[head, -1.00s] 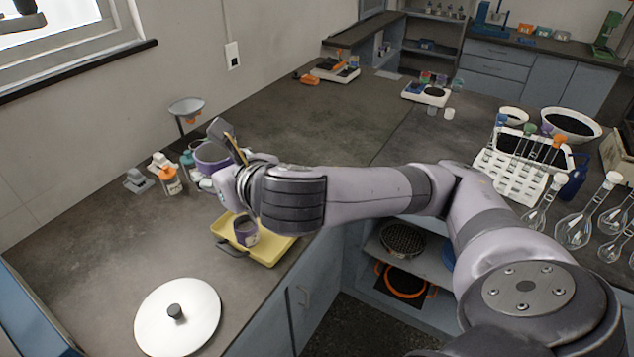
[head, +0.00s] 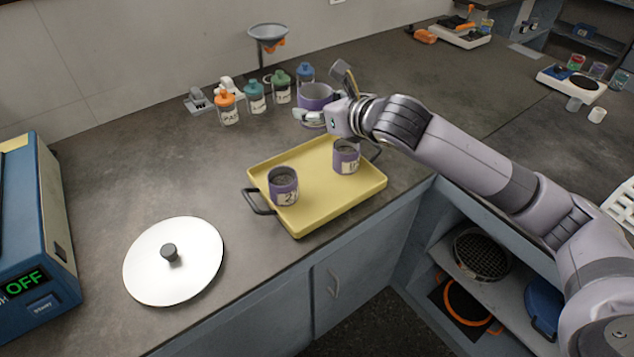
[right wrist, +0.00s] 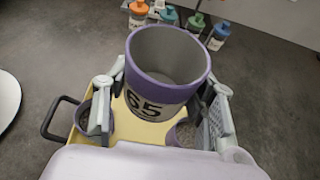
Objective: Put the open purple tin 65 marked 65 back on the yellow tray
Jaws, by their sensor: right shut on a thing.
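The open purple tin marked 65 (right wrist: 160,85) is in my right gripper. It is upright, and its grey inside looks empty. In the head view the tin (head: 314,95) is behind the far edge of the yellow tray (head: 318,197), partly hidden by my right gripper (head: 318,118). In the right wrist view the fingers (right wrist: 160,118) stand on both sides of the tin, with the tray's yellow surface below it. Two smaller purple tins stand on the tray, one at front left (head: 284,188) and one at back right (head: 346,158). My left gripper is not in view.
Several lidded bottles (head: 254,97) stand behind the tray, near a funnel stand (head: 268,33). A round white lid (head: 190,262) lies to the tray's left, beside a blue device showing OFF (head: 35,235). The tray's middle, between the small tins, is bare.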

